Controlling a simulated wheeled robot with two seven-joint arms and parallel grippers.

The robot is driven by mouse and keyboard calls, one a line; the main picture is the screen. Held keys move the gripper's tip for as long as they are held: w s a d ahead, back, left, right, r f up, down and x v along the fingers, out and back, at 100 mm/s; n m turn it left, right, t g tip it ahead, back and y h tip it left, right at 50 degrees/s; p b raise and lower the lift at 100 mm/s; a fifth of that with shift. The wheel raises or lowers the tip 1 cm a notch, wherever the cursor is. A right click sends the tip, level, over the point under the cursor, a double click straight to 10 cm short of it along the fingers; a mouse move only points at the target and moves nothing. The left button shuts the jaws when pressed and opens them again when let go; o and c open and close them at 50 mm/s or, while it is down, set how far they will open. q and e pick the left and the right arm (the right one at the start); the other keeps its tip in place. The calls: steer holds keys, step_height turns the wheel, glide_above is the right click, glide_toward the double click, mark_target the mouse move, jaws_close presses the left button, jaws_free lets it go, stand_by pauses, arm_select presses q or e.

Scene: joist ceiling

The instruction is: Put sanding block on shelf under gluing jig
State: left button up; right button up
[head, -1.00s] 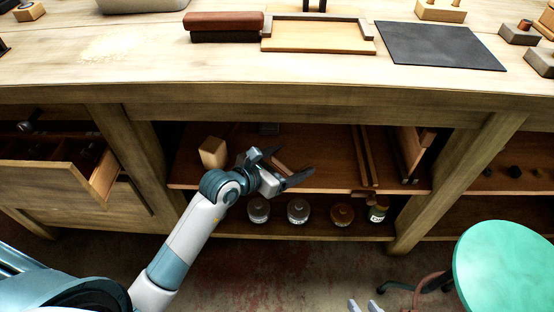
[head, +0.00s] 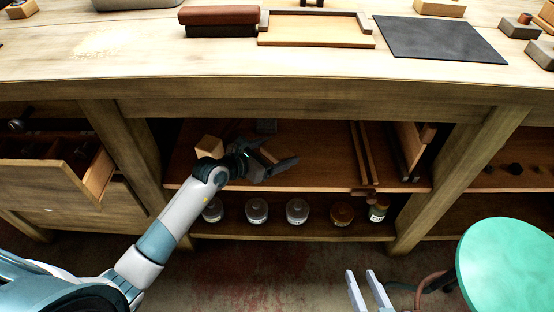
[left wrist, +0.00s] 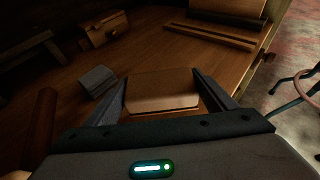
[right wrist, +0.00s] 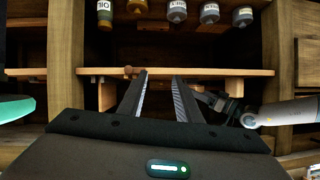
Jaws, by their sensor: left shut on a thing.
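The sanding block (head: 268,153), a light wooden block, is between the fingers of my left gripper (head: 277,156) inside the middle bay of the bench. In the left wrist view the block (left wrist: 163,89) sits between both fingers, which are shut on it. It is low over the upper shelf (head: 320,180); I cannot tell if it touches the board. The gluing jig (head: 315,42), seemingly the pale board with darker rails, lies on the benchtop above this bay. My right gripper (head: 361,274) is open and empty in front of the bench.
The shelf also holds a wooden block (head: 209,149), a grey block (head: 266,126) and long wooden strips (head: 362,155). Several jars (head: 297,211) stand on the lower shelf. An open drawer (head: 60,175) is at left, a green stool (head: 510,265) at right.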

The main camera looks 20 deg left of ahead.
mark_target(271, 161)
arm_select(q)
step_height(271, 161, down, 3)
steer(key=shift+r+b, duration=0.1)
steer(key=shift+b, duration=0.3)
steer(key=shift+f, duration=0.4)
arm_select(e)
steer(key=shift+w+a+r+t+y, duration=0.2)
steer(key=shift+r+t, duration=0.15)
steer(key=shift+r, duration=0.25)
steer(key=shift+w+a+r+t+y, duration=0.1)
steer(key=shift+w+a+r+t, duration=0.15)
steer(key=shift+r+t, duration=0.25)
steer(key=shift+w+a+r+t+y, duration=0.15)
steer(key=shift+w+r+t, duration=0.1)
steer(key=shift+r, duration=0.4)
arm_select(q)
steer(key=shift+f, duration=0.15)
steer(key=o, duration=1.2)
arm_select(e)
steer(key=shift+r, duration=0.15)
arm_select(q)
steer(key=shift+r, duration=0.2)
